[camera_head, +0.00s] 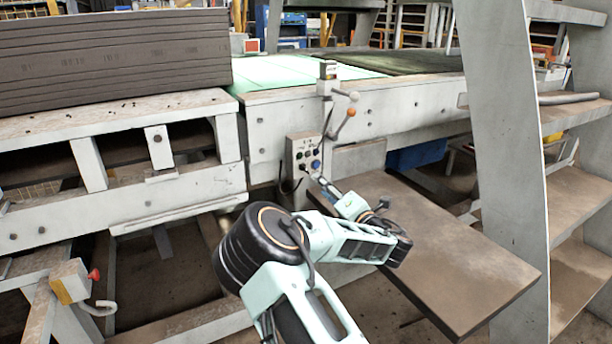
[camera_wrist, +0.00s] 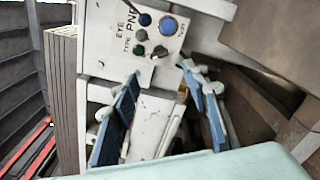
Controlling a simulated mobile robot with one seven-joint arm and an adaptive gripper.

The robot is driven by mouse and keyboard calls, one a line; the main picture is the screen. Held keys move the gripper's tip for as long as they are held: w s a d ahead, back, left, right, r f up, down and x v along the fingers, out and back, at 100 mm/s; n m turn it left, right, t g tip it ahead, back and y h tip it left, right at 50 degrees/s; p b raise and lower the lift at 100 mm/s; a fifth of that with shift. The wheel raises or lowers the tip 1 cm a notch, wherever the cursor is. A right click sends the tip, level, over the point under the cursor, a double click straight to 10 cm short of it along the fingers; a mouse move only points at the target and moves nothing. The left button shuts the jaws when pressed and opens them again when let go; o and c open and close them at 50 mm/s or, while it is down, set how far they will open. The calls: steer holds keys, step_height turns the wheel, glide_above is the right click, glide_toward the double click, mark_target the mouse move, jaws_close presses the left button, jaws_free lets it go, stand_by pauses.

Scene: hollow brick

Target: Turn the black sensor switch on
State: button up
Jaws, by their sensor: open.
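A white control box (camera_head: 303,153) is mounted on the side of the machine bench. In the wrist view its panel (camera_wrist: 108,45) is tilted, with partly readable lettering. In the head view my gripper (camera_head: 322,182) is close below the box.
A brown board (camera_head: 450,250) juts out right of my arm. A stack of dark slabs (camera_head: 115,60) lies at left. A large pale upright (camera_head: 505,150) stands at right. A black cable hangs beside the box.

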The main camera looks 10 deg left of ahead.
mark_target(307, 171)
steer(key=b+x, duration=0.1)
steer(key=x, duration=0.9)
steer(key=shift+w+a+b, duration=0.1)
steer(key=shift+w+b, duration=0.05)
steer(key=shift+b, duration=0.2)
jaws_close()
steer(key=shift+r+m, duration=0.15)
steer(key=shift+m, duration=0.15)
steer(key=m+p, duration=0.1)
steer(key=m, duration=0.4)
steer(key=shift+r+p, duration=0.1)
steer(key=shift+p, duration=0.2)
steer(key=m, duration=0.6)
steer(key=shift+m, duration=0.3)
